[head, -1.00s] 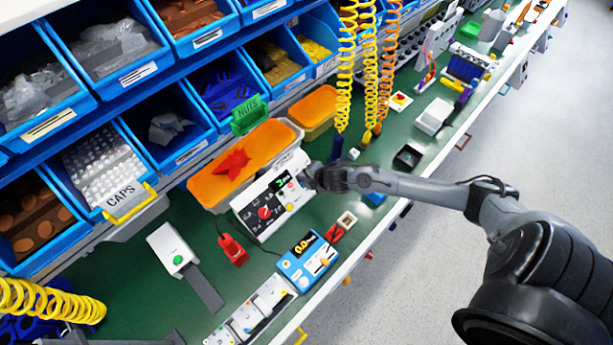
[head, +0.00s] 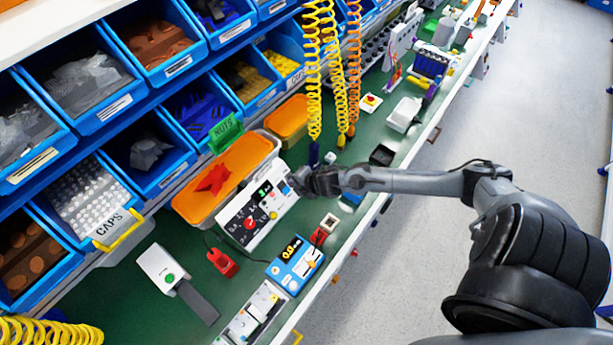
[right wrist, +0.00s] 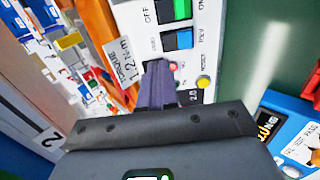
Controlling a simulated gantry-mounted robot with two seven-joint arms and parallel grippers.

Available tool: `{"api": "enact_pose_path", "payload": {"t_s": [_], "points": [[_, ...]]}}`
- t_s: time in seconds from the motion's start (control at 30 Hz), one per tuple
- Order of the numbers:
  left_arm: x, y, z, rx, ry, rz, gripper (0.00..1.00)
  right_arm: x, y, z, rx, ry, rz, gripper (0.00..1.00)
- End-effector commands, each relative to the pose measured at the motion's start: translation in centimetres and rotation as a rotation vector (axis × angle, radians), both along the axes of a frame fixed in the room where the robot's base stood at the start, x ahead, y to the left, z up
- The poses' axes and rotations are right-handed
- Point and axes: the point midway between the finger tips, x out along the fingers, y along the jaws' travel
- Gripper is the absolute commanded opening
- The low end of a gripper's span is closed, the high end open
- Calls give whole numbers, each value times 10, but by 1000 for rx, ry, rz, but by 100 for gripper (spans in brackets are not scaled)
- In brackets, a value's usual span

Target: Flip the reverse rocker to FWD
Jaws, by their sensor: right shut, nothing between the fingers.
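My right gripper (head: 298,181) is at the box's upper right end. In the right wrist view its dark fingers (right wrist: 158,72) are shut and empty, just below the blue rocker's left part. Whether they touch it is unclear. My left gripper is not in view.
A green rocker (right wrist: 181,10) marked OFF and ON sits above the blue one. A yellow RESET button (right wrist: 204,82) is right of the fingers. An orange bin (head: 235,165) stands behind the box; a blue device (head: 296,262) is in front. Coiled hoses (head: 335,85) hang nearby.

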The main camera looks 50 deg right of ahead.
Motion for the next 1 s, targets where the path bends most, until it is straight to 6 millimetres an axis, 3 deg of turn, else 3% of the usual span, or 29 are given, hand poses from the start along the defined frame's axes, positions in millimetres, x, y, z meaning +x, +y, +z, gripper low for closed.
{"api": "enact_pose_path", "payload": {"t_s": [0.2,0.4,1.0], "points": [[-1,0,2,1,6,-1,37,-26,0,32,-3,2,3,0],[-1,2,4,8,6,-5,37,-39,1,51,-1,1,0,0],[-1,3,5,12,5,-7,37,-44,2,57,1,0,-1,0]]}}
